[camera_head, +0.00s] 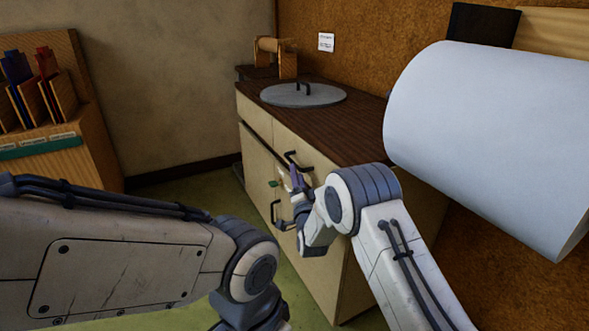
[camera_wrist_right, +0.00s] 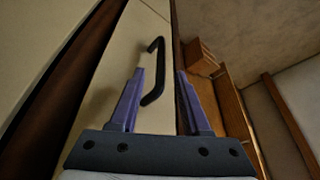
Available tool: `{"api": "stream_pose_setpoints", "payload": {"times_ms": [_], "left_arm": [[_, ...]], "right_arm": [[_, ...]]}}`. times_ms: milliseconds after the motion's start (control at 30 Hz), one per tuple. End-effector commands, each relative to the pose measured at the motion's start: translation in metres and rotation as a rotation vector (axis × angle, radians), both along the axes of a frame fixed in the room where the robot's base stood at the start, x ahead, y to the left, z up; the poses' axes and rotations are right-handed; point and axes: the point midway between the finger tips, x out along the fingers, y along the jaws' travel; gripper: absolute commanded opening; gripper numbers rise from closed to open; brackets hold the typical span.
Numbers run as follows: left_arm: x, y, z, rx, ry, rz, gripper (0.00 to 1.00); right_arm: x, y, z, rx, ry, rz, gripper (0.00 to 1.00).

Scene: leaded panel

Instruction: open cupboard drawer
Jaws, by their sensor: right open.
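The cupboard (camera_head: 330,262) has a pale front, a dark wooden top and a drawer (camera_head: 262,122) below the top. The drawer's black bar handle (camera_head: 290,155) shows just above my right gripper (camera_head: 289,178); it also shows in the right wrist view (camera_wrist_right: 159,62). There the open purple fingers (camera_wrist_right: 160,73) point at the handle, which appears between the fingertips, nearer the left one. I cannot tell whether they touch it. The drawer looks closed. My left arm shows at lower left in the head view, but its gripper is outside the picture.
A lower black handle (camera_head: 275,212) is on the cupboard front. A round grey plate (camera_head: 303,95) and a wooden stand (camera_head: 287,65) are on top. A large white roll (camera_head: 490,135) hangs at right. A wooden rack (camera_head: 60,150) stands at left. Green floor is clear between.

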Motion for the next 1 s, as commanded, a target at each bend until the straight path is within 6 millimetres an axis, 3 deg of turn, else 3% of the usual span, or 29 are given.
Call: {"api": "stream_pose_setpoints", "payload": {"times_ms": [100, 300, 733, 767, 867, 900, 1000], "left_arm": [[0.0, 0.0, -0.007, 0.0, 0.0, 0.0, 0.5], [0.0, 0.0, -0.012, 0.0, 0.0, 0.0, 0.5], [0.0, 0.0, -0.014, 0.0, 0.0, 0.0, 0.5], [0.0, 0.0, -0.014, 0.0, 0.0, 0.0, 0.5], [0.0, 0.0, -0.014, 0.0, 0.0, 0.0, 0.5], [0.0, 0.0, -0.014, 0.0, 0.0, 0.0, 0.5], [0.0, 0.0, -0.014, 0.0, 0.0, 0.0, 0.5]], "right_arm": [[0.021, 0.004, 0.003, 0.001, -0.004, -0.001, 0.47], [0.044, 0.009, 0.008, -0.001, -0.001, 0.0, 0.47], [0.053, 0.011, 0.011, -0.003, 0.001, 0.001, 0.47], [0.053, 0.011, 0.011, -0.003, 0.001, 0.001, 0.43], [0.053, 0.011, 0.011, -0.003, 0.001, 0.001, 0.05], [0.053, 0.011, 0.011, -0.003, 0.001, 0.001, 0.0], [0.052, 0.011, 0.011, -0.003, 0.001, 0.001, 0.0]]}}
